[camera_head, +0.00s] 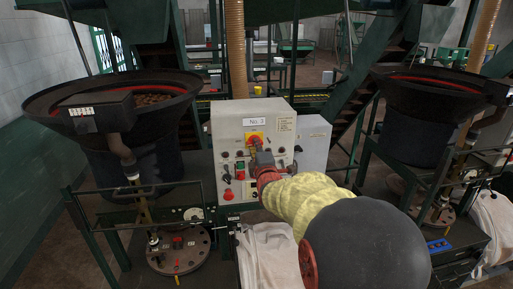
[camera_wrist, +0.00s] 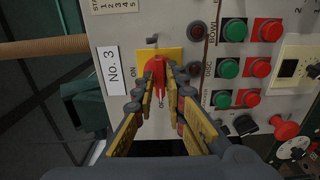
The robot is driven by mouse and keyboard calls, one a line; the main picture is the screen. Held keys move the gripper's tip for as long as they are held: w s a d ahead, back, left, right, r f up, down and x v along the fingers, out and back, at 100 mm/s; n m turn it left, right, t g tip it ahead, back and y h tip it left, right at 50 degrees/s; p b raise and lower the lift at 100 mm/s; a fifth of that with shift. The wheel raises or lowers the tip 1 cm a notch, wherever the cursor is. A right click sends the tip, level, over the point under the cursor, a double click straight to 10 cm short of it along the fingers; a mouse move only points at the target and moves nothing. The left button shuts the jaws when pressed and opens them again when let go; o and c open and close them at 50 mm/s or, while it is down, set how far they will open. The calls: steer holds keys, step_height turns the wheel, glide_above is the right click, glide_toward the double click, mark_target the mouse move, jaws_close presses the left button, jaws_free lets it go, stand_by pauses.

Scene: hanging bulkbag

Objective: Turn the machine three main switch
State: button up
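The control box labelled No. 3 (camera_head: 225,125) stands in the middle of the head view. Its main switch is a red handle on a yellow plate (camera_head: 254,137), near the top of the panel. In the wrist view the red handle (camera_wrist: 157,68) points down the picture, with ON and OFF marks beside the plate. My gripper (camera_head: 262,160) is at the panel, partly covering the area below the switch. In the wrist view its fingers (camera_wrist: 159,76) lie on either side of the red handle, close to it. I cannot tell whether both touch it.
Green and red push buttons (camera_wrist: 235,67) and a red mushroom knob (camera_wrist: 284,128) are on the same panel, right of my fingers in the wrist view. Large dark bowls stand left (camera_head: 75,118) and right (camera_head: 398,85) of the box. A white bag (camera_head: 268,258) hangs below it.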

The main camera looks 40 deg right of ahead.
jaws_close()
steer(key=shift+f+m+b, duration=0.15)
steer(key=shift+m+b, duration=0.15)
steer(key=shift+b, duration=0.2)
steer(key=m+b, duration=1.6)
steer(key=m, duration=0.1)
steer(key=shift+b, duration=0.3)
steer(key=shift+m, duration=0.4)
steer(key=shift+o, duration=2.4)
jaws_free()
